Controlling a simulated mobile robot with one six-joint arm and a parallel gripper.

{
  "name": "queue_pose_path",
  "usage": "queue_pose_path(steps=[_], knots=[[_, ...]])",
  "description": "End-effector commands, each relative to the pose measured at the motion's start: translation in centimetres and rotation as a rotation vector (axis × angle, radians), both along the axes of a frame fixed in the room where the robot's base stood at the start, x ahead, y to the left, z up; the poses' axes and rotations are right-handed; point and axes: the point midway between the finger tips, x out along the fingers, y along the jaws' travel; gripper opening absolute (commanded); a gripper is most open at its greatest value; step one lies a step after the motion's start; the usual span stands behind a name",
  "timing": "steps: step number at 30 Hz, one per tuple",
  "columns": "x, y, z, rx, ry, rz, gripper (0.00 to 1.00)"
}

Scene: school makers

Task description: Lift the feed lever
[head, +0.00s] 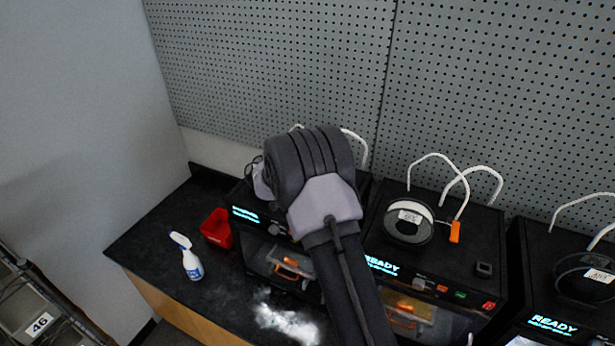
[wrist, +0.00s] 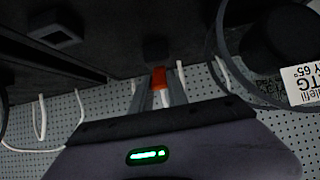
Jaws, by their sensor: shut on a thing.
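A third printer (head: 535,245) stands at the right. A red bin (head: 216,228) and a spray bottle (head: 188,258) stand on the black counter (head: 150,246) at the left. White tubes (head: 480,170) arch above the printers. A pegboard (head: 300,60) closes the back.

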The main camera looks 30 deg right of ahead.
Motion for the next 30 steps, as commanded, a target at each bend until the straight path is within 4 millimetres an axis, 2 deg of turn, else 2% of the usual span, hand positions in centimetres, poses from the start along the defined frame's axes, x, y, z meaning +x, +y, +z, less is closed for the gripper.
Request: queue_pose_path(steps=[3,4,7,16,19,23,30], knots=[[0.0,0.0,0.0,0.001,0.001,0.000,0.00],[0.0,0.0,0.0,0.001,0.001,0.000,0.22],[0.0,0.0,0.0,0.001,0.001,0.000,0.41],[0.0,0.1,0.0,0.000,0.000,0.000,0.42],[-0.4,0.7,0.5,0.000,0.000,0.002,0.42],[-1.9,2.6,2.3,0.000,-0.001,0.003,0.42],[-5.8,7.6,7.0,0.001,-0.003,0.004,0.42]])
